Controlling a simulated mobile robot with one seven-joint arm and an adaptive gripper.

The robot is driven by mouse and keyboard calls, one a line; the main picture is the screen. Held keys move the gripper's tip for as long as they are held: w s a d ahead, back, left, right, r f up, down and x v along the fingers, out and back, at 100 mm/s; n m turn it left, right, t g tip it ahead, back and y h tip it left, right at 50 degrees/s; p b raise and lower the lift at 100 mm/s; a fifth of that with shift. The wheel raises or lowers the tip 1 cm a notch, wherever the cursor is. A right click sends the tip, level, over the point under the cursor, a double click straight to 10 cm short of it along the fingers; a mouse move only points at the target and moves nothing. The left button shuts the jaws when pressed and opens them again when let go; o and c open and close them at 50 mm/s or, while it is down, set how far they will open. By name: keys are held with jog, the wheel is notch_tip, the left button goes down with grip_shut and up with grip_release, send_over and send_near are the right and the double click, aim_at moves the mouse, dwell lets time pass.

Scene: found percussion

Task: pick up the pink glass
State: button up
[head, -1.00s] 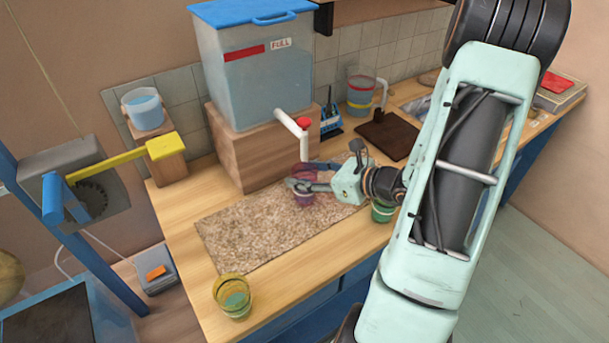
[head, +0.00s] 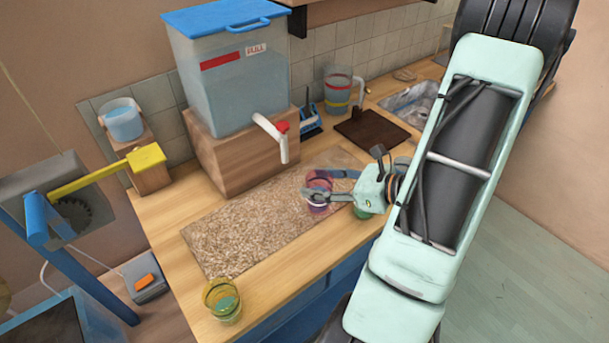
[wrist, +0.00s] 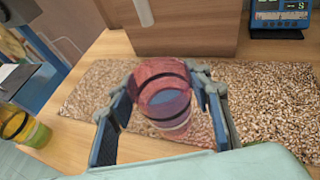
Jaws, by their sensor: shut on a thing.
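The pink glass (head: 320,182) is see-through, with a dark band near its top and a bluish tint inside. It is between the fingers of my gripper (head: 317,192), over the right part of the speckled mat (head: 240,235). In the wrist view the pink glass (wrist: 165,98) sits between both fingers of my gripper (wrist: 168,88), which are shut on its sides. It looks roughly upright. I cannot tell for sure whether its base clears the mat.
A yellow-green glass (head: 222,302) stands at the counter's front left. A green glass (head: 363,213) is partly hidden behind my gripper. A dark board (head: 372,135) and a jug (head: 340,92) are farther back.

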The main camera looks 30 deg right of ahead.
jog(key=s+d, duration=0.6)
jog(key=s, duration=0.3)
jog(key=s+d, duration=0.6)
jog(key=s, duration=0.3)
jog(key=shift+s+d+b, duration=0.15)
jog(key=shift+d+b, duration=0.05)
jog(key=shift+b, duration=0.1)
